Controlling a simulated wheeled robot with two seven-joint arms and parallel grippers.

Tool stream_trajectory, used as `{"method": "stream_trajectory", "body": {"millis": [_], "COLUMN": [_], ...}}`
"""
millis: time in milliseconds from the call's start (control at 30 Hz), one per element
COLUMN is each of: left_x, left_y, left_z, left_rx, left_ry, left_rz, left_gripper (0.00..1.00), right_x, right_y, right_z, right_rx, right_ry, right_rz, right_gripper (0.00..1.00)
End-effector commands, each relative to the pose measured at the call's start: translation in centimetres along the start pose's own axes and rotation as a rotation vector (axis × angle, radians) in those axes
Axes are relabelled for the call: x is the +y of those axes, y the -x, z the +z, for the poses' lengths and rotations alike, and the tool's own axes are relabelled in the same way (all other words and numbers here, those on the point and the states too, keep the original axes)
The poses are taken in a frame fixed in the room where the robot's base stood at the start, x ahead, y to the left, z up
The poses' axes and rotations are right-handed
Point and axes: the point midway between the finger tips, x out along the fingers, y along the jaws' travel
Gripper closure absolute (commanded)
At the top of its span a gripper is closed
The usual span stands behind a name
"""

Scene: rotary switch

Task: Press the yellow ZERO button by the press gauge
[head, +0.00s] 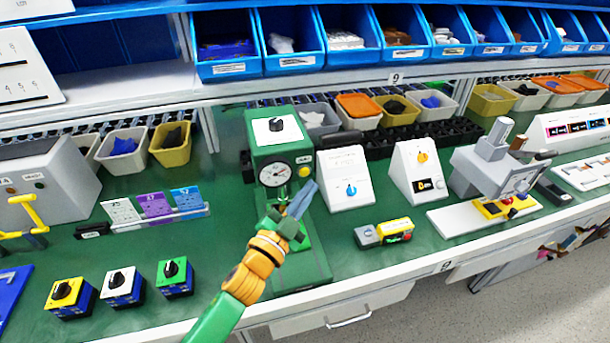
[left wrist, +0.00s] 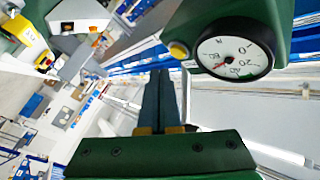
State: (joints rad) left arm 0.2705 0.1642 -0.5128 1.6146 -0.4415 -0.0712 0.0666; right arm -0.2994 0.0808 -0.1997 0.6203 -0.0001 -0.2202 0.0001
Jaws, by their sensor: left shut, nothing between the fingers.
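The green press (head: 272,137) stands at mid-bench with a round white gauge (head: 275,173) on its front. The yellow button (head: 304,171) sits just right of the gauge. In the left wrist view the yellow button (left wrist: 178,50) is beside the gauge (left wrist: 235,52), on the green housing. My left gripper (head: 310,185) is shut and empty, its fingertips close to the button and just below it in the head view. In the left wrist view its fingers (left wrist: 160,74) end a little short of the button in the picture; whether they touch cannot be told. My right gripper is not in view.
A white box with a blue knob (head: 351,190) stands right of the press. A small yellow-and-grey box (head: 384,232) lies in front of it. Three rotary switch boxes, one with a green top (head: 174,277), stand at the front left. Bins line the back.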

Motion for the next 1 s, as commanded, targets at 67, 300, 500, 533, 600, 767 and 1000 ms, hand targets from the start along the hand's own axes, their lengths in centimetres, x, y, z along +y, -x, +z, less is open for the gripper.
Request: {"method": "stream_trajectory", "body": {"millis": [67, 300, 500, 533, 600, 767, 1000], "left_x": [-0.30, -0.67, -0.65, -0.65, -0.64, -0.64, -0.63], "left_y": [-0.41, -0.81, -0.79, -0.78, -0.78, -0.78, -0.77], "left_z": [0.34, 0.56, 0.55, 0.56, 0.55, 0.55, 0.55], "left_rx": [0.000, 0.000, -0.001, -0.001, -0.001, -0.001, -0.001], "left_ry": [-0.001, 0.001, 0.001, 0.001, 0.001, 0.001, 0.001], "left_rz": [-0.001, -0.001, -0.001, -0.001, -0.001, -0.001, -0.001], "left_gripper": [1.00, 1.00, 1.00, 1.00, 1.00, 1.00, 1.00], "right_x": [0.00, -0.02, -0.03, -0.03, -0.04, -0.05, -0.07], "right_y": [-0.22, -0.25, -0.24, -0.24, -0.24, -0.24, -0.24], "right_z": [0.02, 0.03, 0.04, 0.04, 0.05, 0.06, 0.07], "right_rx": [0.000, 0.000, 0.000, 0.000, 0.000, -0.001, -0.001], "right_ry": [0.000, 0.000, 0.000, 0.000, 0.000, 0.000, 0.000], "right_rz": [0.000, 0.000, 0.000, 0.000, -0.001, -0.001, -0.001], "right_gripper": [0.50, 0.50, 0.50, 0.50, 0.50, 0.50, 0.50]}}
